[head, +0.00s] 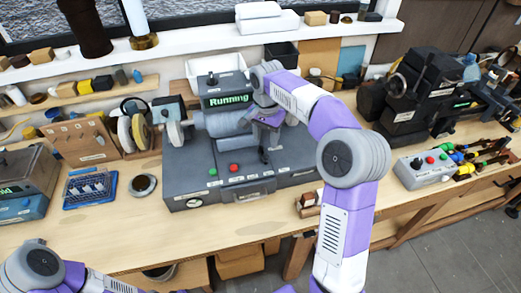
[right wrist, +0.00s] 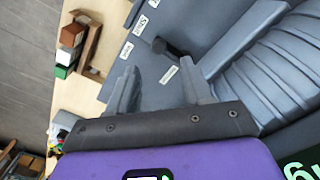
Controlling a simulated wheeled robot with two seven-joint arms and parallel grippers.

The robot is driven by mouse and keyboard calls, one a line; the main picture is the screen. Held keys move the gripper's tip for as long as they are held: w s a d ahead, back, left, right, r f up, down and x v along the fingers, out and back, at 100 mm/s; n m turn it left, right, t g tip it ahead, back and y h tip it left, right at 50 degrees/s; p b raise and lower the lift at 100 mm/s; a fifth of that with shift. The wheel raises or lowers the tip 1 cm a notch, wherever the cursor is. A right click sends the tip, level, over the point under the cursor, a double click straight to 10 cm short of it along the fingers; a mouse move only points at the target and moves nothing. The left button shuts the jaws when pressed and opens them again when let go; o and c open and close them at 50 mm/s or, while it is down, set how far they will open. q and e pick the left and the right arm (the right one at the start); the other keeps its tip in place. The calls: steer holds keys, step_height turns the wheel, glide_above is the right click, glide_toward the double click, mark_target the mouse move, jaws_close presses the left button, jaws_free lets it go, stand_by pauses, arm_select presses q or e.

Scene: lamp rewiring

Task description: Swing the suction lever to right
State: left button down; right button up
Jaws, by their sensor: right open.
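The grey machine (head: 215,165) stands in the middle of the bench with a green "Running" display (head: 224,90). A small black lever (right wrist: 176,48), which looks like the suction lever, sticks out of its grey top beside white labels in the right wrist view. It also shows as a dark upright piece below my gripper in the head view (head: 264,154). My right gripper (right wrist: 158,82) is open over the machine, its two fingers apart. The lever lies just beyond the fingertips, between their lines; I see no contact. My left arm shows at the lower left, but its gripper is out of view.
Green and red buttons (head: 233,168) sit on the machine's front. A small wooden rack with blocks (right wrist: 80,45) stands beside the machine. Grinding wheels (head: 139,132) are at its left. A control box (head: 424,168) and tools lie at the right.

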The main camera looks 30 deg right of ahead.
mark_target(266, 156)
step_height(266, 156, down, 7)
steer(key=shift+s+f+b, duration=0.1)
steer(key=shift+s+b, duration=0.05)
steer(key=shift+b, duration=0.55)
steer(key=shift+c, duration=0.4)
jaws_close()
